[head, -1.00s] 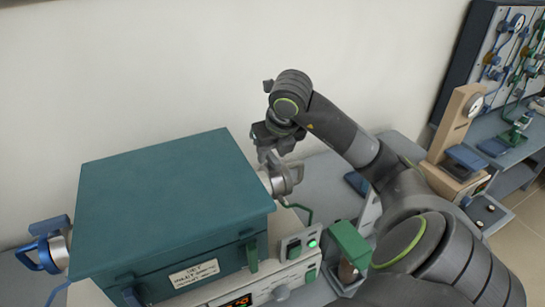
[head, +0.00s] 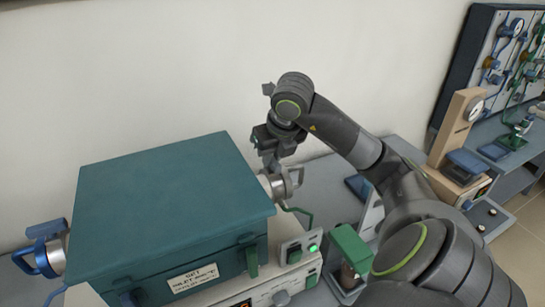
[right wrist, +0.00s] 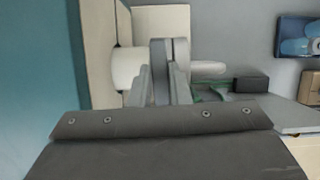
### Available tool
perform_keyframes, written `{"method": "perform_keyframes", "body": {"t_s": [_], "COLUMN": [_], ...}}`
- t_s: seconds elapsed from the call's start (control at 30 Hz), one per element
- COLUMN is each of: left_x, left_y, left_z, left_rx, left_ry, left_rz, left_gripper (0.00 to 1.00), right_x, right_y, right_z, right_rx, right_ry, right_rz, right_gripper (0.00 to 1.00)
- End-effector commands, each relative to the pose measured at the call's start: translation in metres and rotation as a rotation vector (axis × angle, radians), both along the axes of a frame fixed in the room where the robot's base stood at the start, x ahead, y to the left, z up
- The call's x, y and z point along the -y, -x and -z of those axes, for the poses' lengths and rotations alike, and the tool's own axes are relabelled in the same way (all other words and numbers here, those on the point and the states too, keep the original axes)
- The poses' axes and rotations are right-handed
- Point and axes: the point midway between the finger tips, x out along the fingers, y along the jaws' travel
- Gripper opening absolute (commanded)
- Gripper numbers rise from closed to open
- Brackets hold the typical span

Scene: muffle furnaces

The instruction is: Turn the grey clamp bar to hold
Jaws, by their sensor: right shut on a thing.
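The teal furnace (head: 165,205) stands at the left of the head view, with a pale metal tube end on its right side. The grey clamp bar (right wrist: 160,72) shows in the right wrist view as an upright grey piece beside the white tube end (right wrist: 128,68). My right gripper (head: 273,162) reaches down to it from above. In the right wrist view its two fingers (right wrist: 160,85) stand on both sides of the bar, shut on it. In the head view the gripper and the fitting overlap, so the bar's exact angle is hard to tell. My left gripper is not in view.
A blue clamp (head: 42,250) sits on the furnace's left end. A tan stand with a gauge (head: 458,135) is farther right. The wall is close behind.

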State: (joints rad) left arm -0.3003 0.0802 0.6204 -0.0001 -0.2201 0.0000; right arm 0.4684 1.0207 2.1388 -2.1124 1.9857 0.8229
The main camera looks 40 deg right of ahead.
Motion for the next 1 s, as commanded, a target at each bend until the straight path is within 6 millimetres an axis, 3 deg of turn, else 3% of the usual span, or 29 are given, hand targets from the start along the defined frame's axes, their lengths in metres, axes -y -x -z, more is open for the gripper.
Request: {"method": "perform_keyframes", "body": {"t_s": [0.5, 1.0], "left_x": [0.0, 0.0], "left_y": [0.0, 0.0], "left_z": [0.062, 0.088], "left_rx": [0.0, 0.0], "left_ry": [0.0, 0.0], "left_rz": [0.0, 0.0], "left_gripper": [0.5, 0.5], "right_x": [0.004, 0.006], "right_y": [-0.001, -0.002], "right_z": [0.004, 0.0], "right_rx": [0.005, 0.004], "right_ry": [0.003, -0.003], "right_rz": [-0.406, -0.882], "right_gripper": [0.0, 0.0]}}
